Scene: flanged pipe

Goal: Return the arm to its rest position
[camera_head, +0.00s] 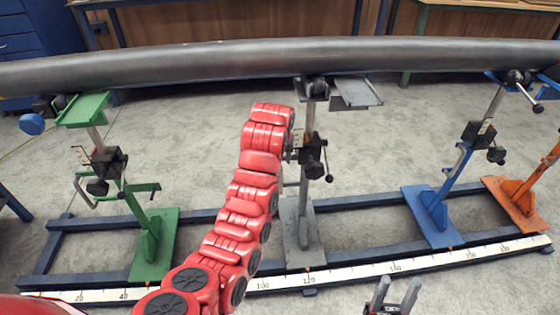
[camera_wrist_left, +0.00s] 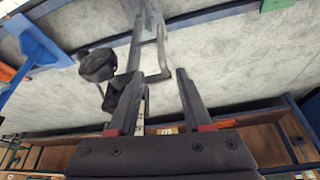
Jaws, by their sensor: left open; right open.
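My left arm (camera_head: 240,210) is red and rises from the bottom edge to just below the pipe in the head view. Its gripper is hidden there. In the left wrist view my left gripper (camera_wrist_left: 158,78) is open, with nothing held between its two dark fingers; a grey stand part with a black knob (camera_wrist_left: 98,65) shows just beyond the fingers. My right gripper (camera_head: 399,286) shows at the bottom edge of the head view, fingers up, open and empty, in front of the scale rail.
A long grey pipe (camera_head: 200,62) lies across the stands. A green stand (camera_head: 152,245), a grey stand (camera_head: 302,235), a blue stand (camera_head: 432,215) and an orange stand (camera_head: 515,205) rise from a blue base frame with a white scale (camera_head: 375,270). Workbenches stand behind.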

